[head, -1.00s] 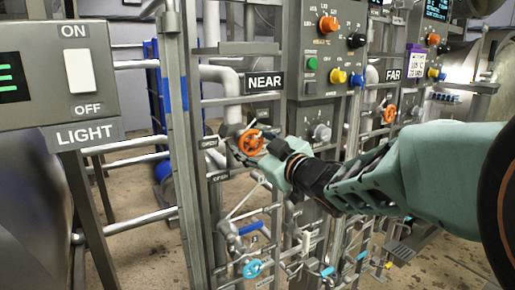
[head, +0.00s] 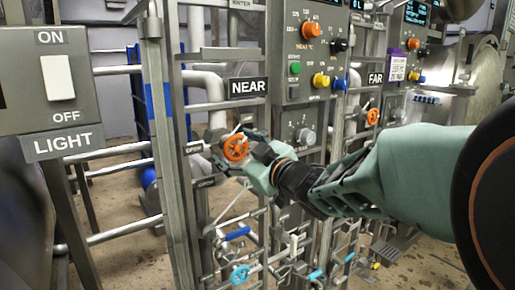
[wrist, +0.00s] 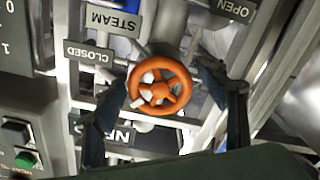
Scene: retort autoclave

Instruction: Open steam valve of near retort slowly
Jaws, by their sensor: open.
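The near retort's steam valve is an orange handwheel (head: 236,147) on the pipework below the NEAR sign (head: 248,87). In the wrist view the orange handwheel (wrist: 160,86) is at the centre, with STEAM (wrist: 113,20), CLOSED (wrist: 88,52) and OPEN (wrist: 233,9) labels around it. My gripper (wrist: 170,95) is open, with one dark finger on each side of the wheel. I cannot tell whether the fingers touch its rim. In the head view my gripper (head: 246,155) is at the wheel, its fingers partly hidden.
A second orange handwheel (head: 373,117) sits below the FAR sign (head: 376,78). A control panel (head: 315,60) with coloured knobs stands above and right of the near wheel. A blue handwheel (head: 240,274) and several small valves lie below. A LIGHT switch box (head: 62,90) is at left.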

